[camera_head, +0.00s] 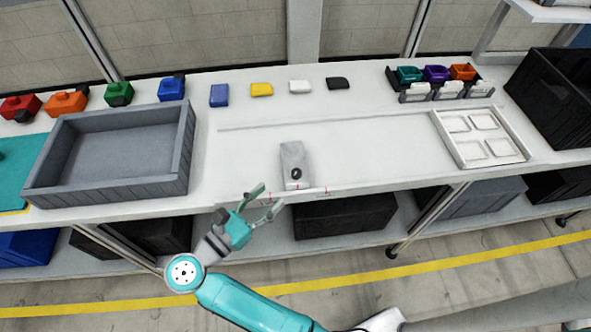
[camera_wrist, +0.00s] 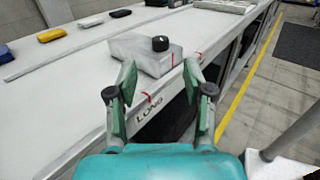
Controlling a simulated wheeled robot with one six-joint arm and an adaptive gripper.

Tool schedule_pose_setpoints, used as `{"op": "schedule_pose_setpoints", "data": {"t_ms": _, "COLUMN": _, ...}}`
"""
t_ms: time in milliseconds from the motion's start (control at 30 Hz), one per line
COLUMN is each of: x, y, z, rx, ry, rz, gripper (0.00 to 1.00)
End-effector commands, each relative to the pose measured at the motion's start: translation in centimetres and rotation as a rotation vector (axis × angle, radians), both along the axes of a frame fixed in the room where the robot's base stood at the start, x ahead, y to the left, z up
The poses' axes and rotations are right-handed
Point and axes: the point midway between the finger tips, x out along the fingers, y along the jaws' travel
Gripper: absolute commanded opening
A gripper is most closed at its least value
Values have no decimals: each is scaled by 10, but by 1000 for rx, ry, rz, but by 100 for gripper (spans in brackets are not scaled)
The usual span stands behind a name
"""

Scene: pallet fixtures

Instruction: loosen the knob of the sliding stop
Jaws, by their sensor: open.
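The sliding stop (camera_head: 292,158) is a grey block near the front edge of the white bench. Its black knob (camera_head: 296,173) sits on top, toward the front end. In the wrist view the stop (camera_wrist: 137,53) lies beyond the fingertips, with its knob (camera_wrist: 160,43) upright and uncovered. My gripper (camera_head: 269,200) is open and empty at the bench's front edge, to the left of and in front of the stop, apart from the knob. In the wrist view my gripper's fingers (camera_wrist: 159,82) stand wide apart, framing the bench edge.
Red marks (camera_head: 326,190) and the word LONG (camera_wrist: 149,108) show on the bench front. A grey bin (camera_head: 183,150) stands left, a white tray (camera_head: 519,135) right. Colored blocks, including a yellow one (camera_head: 261,89), line the back. The bench around the stop is clear.

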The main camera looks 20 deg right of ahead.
Motion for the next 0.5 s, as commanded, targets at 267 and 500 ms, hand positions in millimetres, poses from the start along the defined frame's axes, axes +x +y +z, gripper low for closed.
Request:
{"op": "schedule_pose_setpoints", "data": {"t_ms": 267, "x": 16, "y": -43, "z": 0, "rx": -1, "ry": 1, "rz": -4, "gripper": 51}}
{"op": "schedule_pose_setpoints", "data": {"t_ms": 500, "x": 31, "y": -78, "z": 0, "rx": -2, "ry": 1, "rz": -2, "gripper": 51}}
